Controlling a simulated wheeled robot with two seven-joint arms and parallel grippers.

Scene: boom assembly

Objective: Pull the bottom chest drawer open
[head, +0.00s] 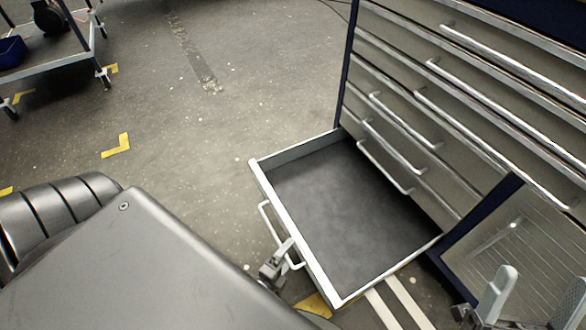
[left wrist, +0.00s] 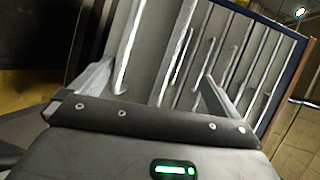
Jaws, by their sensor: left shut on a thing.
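The bottom chest drawer (head: 259,173) stands pulled well out of the tool chest (head: 400,128) in the head view. It has a white rim and an empty dark grey floor. Its light bar handle (head: 266,221) is on the outer front face. My left gripper (head: 280,257) is shut on this handle near its lower end; the arm hides part of the wrist. My right gripper (head: 540,285) is at the bottom right, with its two fingers apart and nothing between them. The left wrist view shows the chest's drawer fronts (left wrist: 155,50) beyond the left fingers.
The upper drawers are shut, with long bar handles (head: 395,118). A panelled cabinet door or side (head: 520,240) is at the right, near my right gripper. A wheeled cart (head: 70,68) stands at the top left. The floor left of the drawer is clear, with yellow marks (head: 116,146).

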